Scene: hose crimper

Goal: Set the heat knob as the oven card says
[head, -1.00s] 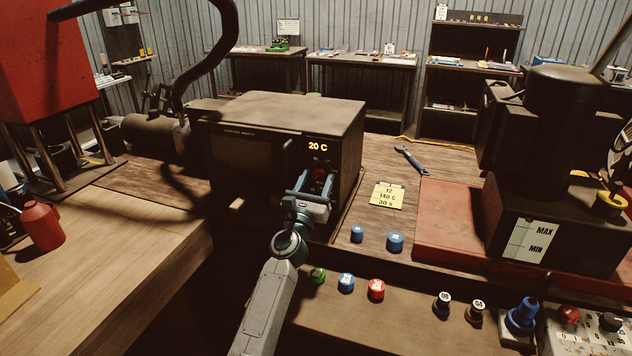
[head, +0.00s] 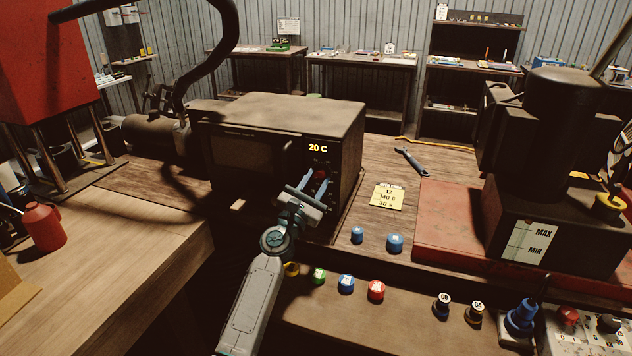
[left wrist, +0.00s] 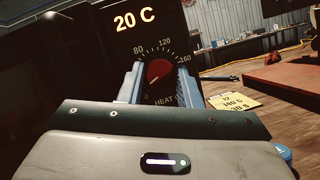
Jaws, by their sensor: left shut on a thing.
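The oven (head: 275,120) shows 20 C on its yellow display. Its red heat knob (left wrist: 159,72) has a dial around it marked 0, 80, 120 and 160, with HEAT below. A pale mark on the knob seems to point to the lower left, near 0. My left gripper (head: 317,183) is shut on the knob, with one blue finger on each side in the left wrist view (left wrist: 161,84). The yellow oven card (head: 388,197) lies on the bench to the right and reads 12, 140 C, 30 s. My right gripper is not in view.
Blue caps (head: 395,243) stand on the bench right of the oven. Green, blue and red caps (head: 376,290) line the front ledge. A wrench (head: 410,160) lies behind the card. A dark machine (head: 555,170) on a red base stands at right.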

